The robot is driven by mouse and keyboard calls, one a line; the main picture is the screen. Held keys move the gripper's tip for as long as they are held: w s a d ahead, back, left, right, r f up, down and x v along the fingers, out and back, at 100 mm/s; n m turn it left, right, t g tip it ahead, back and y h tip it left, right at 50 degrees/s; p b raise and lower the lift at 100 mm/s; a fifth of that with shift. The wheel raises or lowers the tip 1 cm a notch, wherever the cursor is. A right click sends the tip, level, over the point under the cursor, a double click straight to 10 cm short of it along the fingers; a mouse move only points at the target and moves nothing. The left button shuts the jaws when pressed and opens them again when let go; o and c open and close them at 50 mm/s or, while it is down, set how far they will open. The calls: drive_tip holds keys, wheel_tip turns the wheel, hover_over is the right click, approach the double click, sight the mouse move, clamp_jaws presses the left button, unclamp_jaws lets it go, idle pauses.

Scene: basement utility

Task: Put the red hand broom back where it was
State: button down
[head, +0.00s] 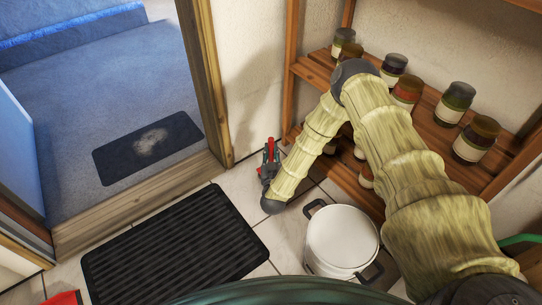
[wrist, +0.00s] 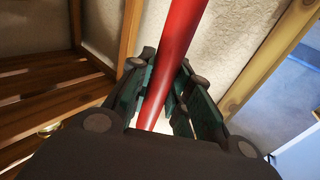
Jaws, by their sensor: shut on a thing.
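The red hand broom (head: 271,146) shows in the head view only as a small red piece at my gripper, by the wall between the doorway and the shelf. My gripper (head: 268,166) is shut on it, low near the tiled floor. In the wrist view the red handle (wrist: 178,45) runs up between the dark fingers of my gripper (wrist: 166,90), slightly tilted. The broom's brush end is hidden in both views.
A wooden shelf (head: 306,70) with several jars stands right of my gripper. A white lidded pot (head: 342,238) is on the floor nearby. A black ribbed mat (head: 175,250) lies left, before the doorway. A partly cut-off red object (head: 65,298) is at bottom left.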

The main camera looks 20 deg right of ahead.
drive_tip(key=shift+f, duration=0.35)
drive_tip(key=c, duration=1.3)
unclamp_jaws()
drive_tip(key=shift+r, duration=0.15)
drive_tip(key=shift+s+a, duration=0.15)
drive_tip(key=shift+s, duration=0.15)
drive_tip(key=p+v, duration=0.6)
drive_tip(key=v, duration=0.5)
drive_tip(key=shift+s+a, duration=0.1)
drive_tip(key=shift+s, duration=0.1)
